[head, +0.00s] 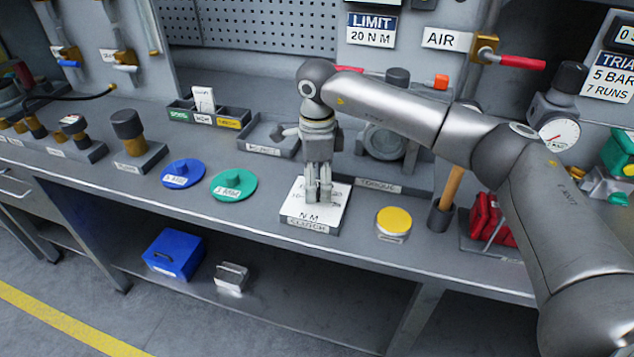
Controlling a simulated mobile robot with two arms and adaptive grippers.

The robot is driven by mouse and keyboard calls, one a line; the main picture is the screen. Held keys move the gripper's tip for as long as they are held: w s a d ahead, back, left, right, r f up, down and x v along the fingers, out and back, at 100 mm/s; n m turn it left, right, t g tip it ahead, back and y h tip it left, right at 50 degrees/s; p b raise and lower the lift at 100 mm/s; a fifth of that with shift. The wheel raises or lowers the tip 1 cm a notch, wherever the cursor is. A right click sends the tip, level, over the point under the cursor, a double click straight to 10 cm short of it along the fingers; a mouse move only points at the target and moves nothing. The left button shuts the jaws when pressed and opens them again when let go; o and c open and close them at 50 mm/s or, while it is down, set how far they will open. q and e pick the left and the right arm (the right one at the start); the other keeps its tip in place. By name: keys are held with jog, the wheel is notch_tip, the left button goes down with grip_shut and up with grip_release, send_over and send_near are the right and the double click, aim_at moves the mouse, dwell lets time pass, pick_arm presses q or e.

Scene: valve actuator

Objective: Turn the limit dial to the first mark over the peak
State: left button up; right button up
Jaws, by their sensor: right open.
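A white square plate (304,217) marked "N M" lies on the bench front with a "CLUTCH" label on its front edge. Part of its printed scale shows, but my gripper covers its middle. I cannot make out the limit dial's pointer or marks there. My right gripper (319,198) points straight down over the plate, its fingers open a little. Whether the fingers touch a knob between them cannot be told. A sign (371,30) on the back wall reads "LIMIT 20 N M". My left gripper is not in view.
A yellow round button (394,222) stands right of the plate; a green disc (233,186) and a blue disc (183,173) lie left. A round grey device (385,137) stands behind, near a "TORQUE" label (379,186). A wooden-handled tool (450,188) stands in a holder at right.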

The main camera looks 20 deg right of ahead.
aim_at(317, 188)
notch_tip(317, 188, up, 11)
jog(key=shift+r, duration=0.2)
dwell(0.4)
